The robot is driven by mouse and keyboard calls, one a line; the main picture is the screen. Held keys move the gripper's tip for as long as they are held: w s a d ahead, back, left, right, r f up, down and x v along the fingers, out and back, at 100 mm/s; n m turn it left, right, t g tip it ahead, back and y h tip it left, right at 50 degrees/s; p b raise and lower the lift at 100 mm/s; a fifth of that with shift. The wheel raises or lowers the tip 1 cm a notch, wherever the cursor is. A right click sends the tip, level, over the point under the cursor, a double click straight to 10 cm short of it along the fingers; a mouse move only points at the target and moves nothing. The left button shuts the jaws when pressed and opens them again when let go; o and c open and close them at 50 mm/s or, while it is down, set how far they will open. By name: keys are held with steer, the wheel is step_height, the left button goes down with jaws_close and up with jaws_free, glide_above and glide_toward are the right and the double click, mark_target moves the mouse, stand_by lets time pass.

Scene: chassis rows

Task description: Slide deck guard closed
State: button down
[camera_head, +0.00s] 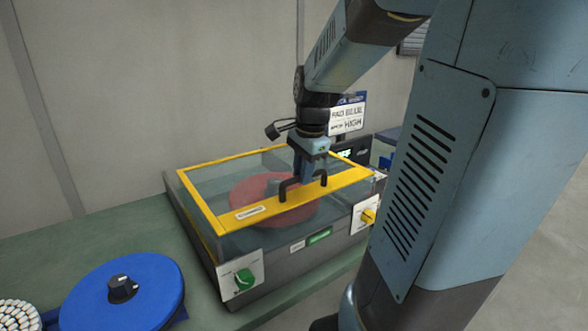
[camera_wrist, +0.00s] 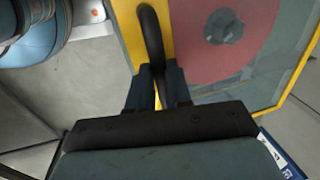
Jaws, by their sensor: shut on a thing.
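The deck guard is a clear panel with a yellow frame (camera_head: 205,205) on a low grey machine (camera_head: 275,262). Its wide yellow front bar (camera_head: 262,211) carries a black bow handle (camera_head: 285,190). The handle (camera_wrist: 149,30) and the bar (camera_wrist: 130,30) also show in the wrist view. A red disc with a dark knob (camera_head: 245,189) lies under the clear panel; it shows in the wrist view (camera_wrist: 262,60) too. My gripper (camera_head: 308,178) reaches down from above and is shut on the handle. In the wrist view its fingers (camera_wrist: 158,82) close around one end of the handle.
A blue disc with a black knob (camera_head: 150,295) and a stack of white pieces (camera_head: 18,315) stand at the front left on the green bench (camera_head: 90,240). A sign (camera_head: 347,118) stands behind.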

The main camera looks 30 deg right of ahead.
steer(key=shift+s, duration=0.1)
steer(key=c, duration=1.1)
jaws_free()
steer(key=shift+s, duration=0.1)
steer(key=shift+o, duration=0.2)
steer(key=shift+r, duration=0.15)
steer(key=shift+r, duration=0.35)
step_height(320, 180, up, 12)
steer(key=s, duration=0.2)
steer(key=shift+s+d+r, duration=0.15)
steer(key=shift+s+r, duration=0.1)
steer(key=shift+s, duration=0.05)
steer(key=s+a+f+n+t, duration=0.3)
steer(key=s+a+f+n, duration=0.4)
steer(key=n, duration=0.9)
steer(key=s+a, duration=0.3)
steer(key=shift+a+f+n, duration=0.15)
steer(key=shift+a+n, duration=0.15)
steer(key=shift+n, duration=0.1)
